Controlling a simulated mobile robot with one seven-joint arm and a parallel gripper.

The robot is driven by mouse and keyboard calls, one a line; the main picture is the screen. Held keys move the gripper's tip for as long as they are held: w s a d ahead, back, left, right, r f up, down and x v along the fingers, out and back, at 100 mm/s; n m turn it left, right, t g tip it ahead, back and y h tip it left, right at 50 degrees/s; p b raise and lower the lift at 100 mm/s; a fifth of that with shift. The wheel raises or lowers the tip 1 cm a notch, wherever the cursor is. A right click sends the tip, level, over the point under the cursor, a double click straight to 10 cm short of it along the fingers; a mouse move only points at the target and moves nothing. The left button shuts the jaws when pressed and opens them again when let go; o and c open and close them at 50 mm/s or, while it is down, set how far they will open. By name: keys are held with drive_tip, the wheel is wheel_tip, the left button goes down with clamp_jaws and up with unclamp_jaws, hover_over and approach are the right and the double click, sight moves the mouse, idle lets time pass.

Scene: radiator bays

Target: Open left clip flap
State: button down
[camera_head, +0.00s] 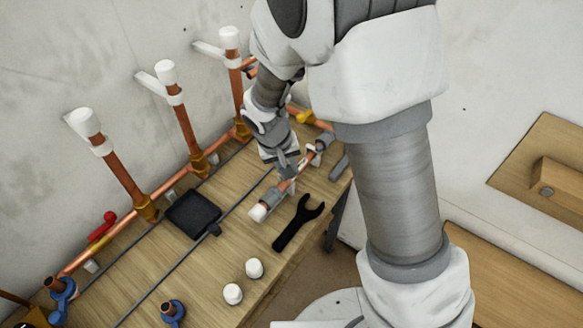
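My gripper (287,167) points down over the bench at a short copper pipe piece (287,184). Its fingers are at or just above the pipe's middle. They are small and partly covered by my wrist, so I cannot tell whether they are open, shut or touching it. The piece has grey fittings and white ends. No part is clearly recognisable as a clip flap. White clip-like brackets hold upright copper pipes at the wall: the left one (102,146), the middle one (175,97) and the right one (233,62). My gripper is apart from these brackets.
The wooden bench (215,265) carries a black square box (193,213), a black open-ended wrench (298,222), two white caps (254,268), blue-handled valves (172,311) and a red-handled valve (102,226). A copper pipe (130,222) runs along the wall. My arm hides part of the bench's far end.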

drive_tip(key=g+h+p, duration=0.1)
drive_tip(key=w+a+r+g+h+p, duration=0.1)
drive_tip(key=shift+w+a+h, duration=0.1)
drive_tip(key=shift+a+h, duration=0.15)
drive_tip(key=shift+h, duration=0.15)
drive_tip(key=shift+w+a+n+g+h+p, duration=0.25)
drive_tip(key=shift+w+a+g+h+p, duration=0.1)
drive_tip(key=shift+g+h, duration=0.3)
drive_tip(key=shift+w+a+n+g+h+p, duration=0.25)
drive_tip(key=shift+a+g+h+p, duration=0.15)
drive_tip(key=shift+h, duration=0.35)
drive_tip(key=c, duration=0.7)
unclamp_jaws()
drive_tip(key=shift+r, duration=0.1)
